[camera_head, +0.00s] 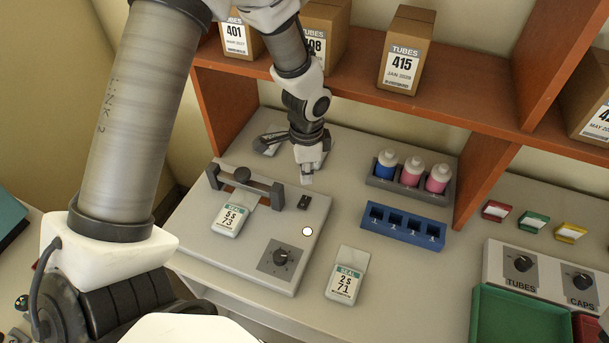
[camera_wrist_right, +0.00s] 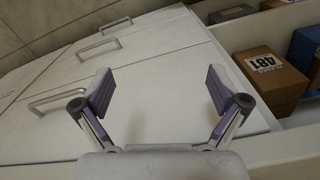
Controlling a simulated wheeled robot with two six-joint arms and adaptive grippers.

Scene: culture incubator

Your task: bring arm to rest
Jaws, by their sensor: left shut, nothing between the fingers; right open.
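My left arm comes in from the left in the head view and reaches over the back of the bench. Its gripper (camera_head: 306,178) points down, shut and empty, just behind the grey sealing device (camera_head: 190,240). A white pouch labelled SEAL 5s 73 (camera_head: 231,219) lies on that device by its dark bar. A second pouch labelled SEAL 2s 71 (camera_head: 345,282) lies on the bench to the right. In the right wrist view my right gripper (camera_wrist_right: 160,90) is open, with nothing between its fingers, in front of white drawers or doors with handles.
A blue rack (camera_head: 403,227) and a grey holder with blue and pink bottles (camera_head: 413,175) stand right of the left gripper. Wooden shelves (camera_head: 440,104) with tube boxes rise behind. A green tray (camera_head: 515,318) is at lower right. A brown box (camera_wrist_right: 268,78) shows in the wrist view.

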